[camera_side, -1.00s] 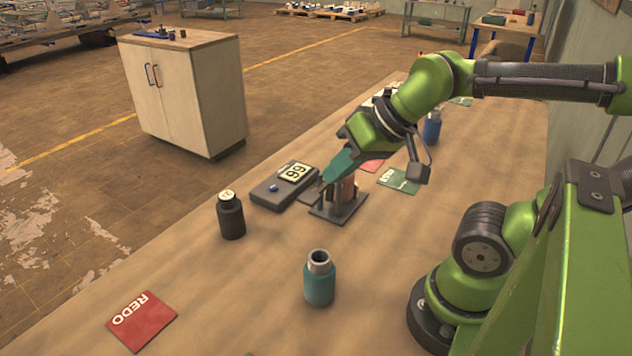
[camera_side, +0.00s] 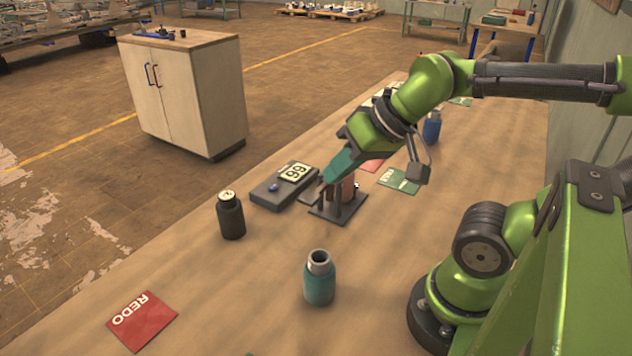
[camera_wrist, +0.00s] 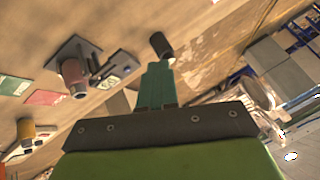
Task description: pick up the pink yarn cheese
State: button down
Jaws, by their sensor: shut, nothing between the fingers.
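The pink yarn cheese (camera_side: 348,188) sits on a dark stand (camera_side: 325,211) on the workbench, partly hidden behind the stand's uprights and my gripper. The wrist view shows the pink cheese (camera_wrist: 72,72) on its dark base plate (camera_wrist: 70,48), left of my fingers. My gripper (camera_side: 325,181) has teal fingers and points down and left beside the top of the stand. In the wrist view the fingertips of my gripper (camera_wrist: 157,66) are together with nothing between them. The cheese is apart from them in that view.
A grey device (camera_side: 270,198) with a number display lies left of the stand. A black bottle (camera_side: 230,218), a teal bottle (camera_side: 319,282) and a blue bottle (camera_side: 432,127) stand on the bench. Red (camera_side: 142,320) and green (camera_side: 398,181) cards lie flat.

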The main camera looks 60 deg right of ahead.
jog(key=c, duration=1.8)
grip_release()
jog(key=o, duration=1.3)
jog(key=shift+o, duration=0.2)
